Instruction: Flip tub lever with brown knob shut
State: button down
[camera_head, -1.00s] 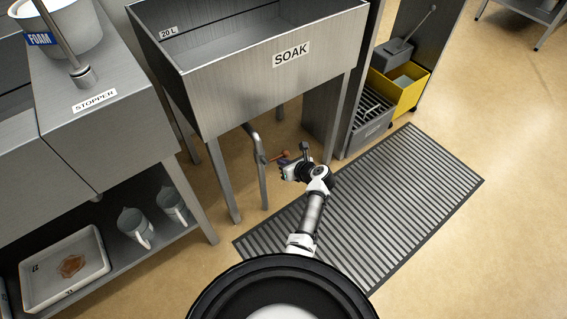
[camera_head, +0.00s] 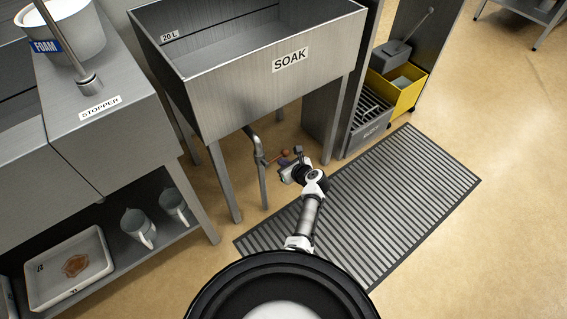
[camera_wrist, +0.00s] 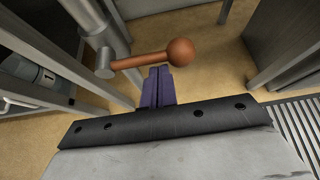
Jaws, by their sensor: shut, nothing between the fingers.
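The lever with its brown knob (camera_wrist: 181,51) sticks out sideways from the grey drain pipe (camera_wrist: 108,28) in the wrist view. The lever's pivot (camera_wrist: 104,64) is at its left end and the round knob at its right end. In the head view the knob (camera_head: 284,152) shows small, under the soak tub (camera_head: 260,83). My gripper (camera_wrist: 159,70) has its purple fingers shut together and empty. In the head view my gripper (camera_head: 284,164) is beside the knob.
The tub's legs (camera_head: 226,180) stand close to the pipe. A slatted floor mat (camera_head: 390,185) lies to the right. A grey crate (camera_head: 372,130) and a yellow bucket (camera_head: 411,92) stand beyond the tub. A counter with a lower shelf (camera_head: 185,232) is at left.

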jog(key=s+d+r+p, duration=0.1)
jog(key=s+d+r, duration=0.1)
jog(key=s+d, duration=0.3)
jog(key=s, duration=0.2)
jog(key=shift+s+d, duration=0.2)
jog(key=shift+s, duration=0.2)
jog(key=shift+r, duration=0.1)
